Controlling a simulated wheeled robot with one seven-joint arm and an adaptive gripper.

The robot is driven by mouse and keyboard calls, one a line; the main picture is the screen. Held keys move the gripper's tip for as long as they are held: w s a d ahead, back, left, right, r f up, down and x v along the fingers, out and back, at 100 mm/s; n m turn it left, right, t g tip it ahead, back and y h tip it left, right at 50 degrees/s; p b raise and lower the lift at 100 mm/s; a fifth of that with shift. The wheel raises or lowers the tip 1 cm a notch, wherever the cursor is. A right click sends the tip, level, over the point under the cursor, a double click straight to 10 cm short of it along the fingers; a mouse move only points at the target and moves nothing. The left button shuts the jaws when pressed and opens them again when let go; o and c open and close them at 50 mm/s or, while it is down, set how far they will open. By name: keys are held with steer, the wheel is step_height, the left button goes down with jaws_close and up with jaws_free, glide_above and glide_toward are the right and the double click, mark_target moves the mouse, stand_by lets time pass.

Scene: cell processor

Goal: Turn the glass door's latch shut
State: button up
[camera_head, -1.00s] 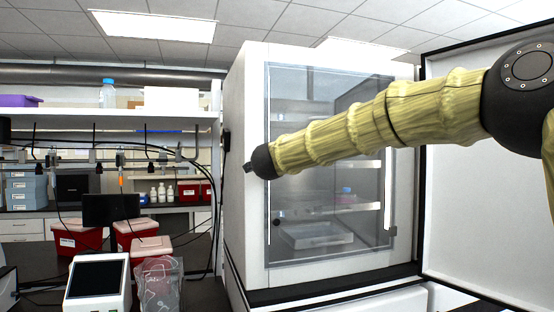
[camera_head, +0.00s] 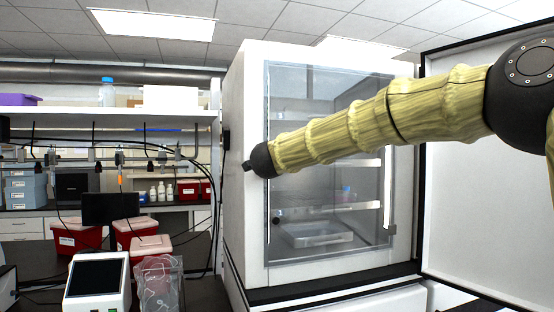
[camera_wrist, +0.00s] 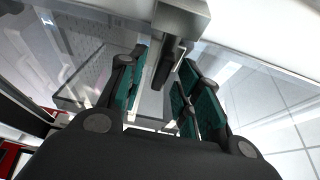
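The glass door (camera_head: 330,248) of the cell processor looks shut in its frame in the head view. The latch (camera_wrist: 181,17) shows in the wrist view as a grey metal block at the top, with a dark lever (camera_wrist: 163,72) reaching down from it. My gripper (camera_wrist: 161,66) is open, its teal-padded fingers on either side of the lever. A gap shows on both sides, so the lever is not clamped. In the head view my arm crosses in front of the door, and I cannot make out the latch there.
The white outer door (camera_head: 480,215) stands swung open at the right. Trays on shelves show behind the glass. A bench at the left holds a device with a screen (camera_head: 97,277), a clear bag (camera_head: 158,283) and red boxes (camera_head: 75,237).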

steer(key=s, duration=1.1)
steer(key=shift+s+a, duration=0.25)
steer(key=shift+a, duration=0.15)
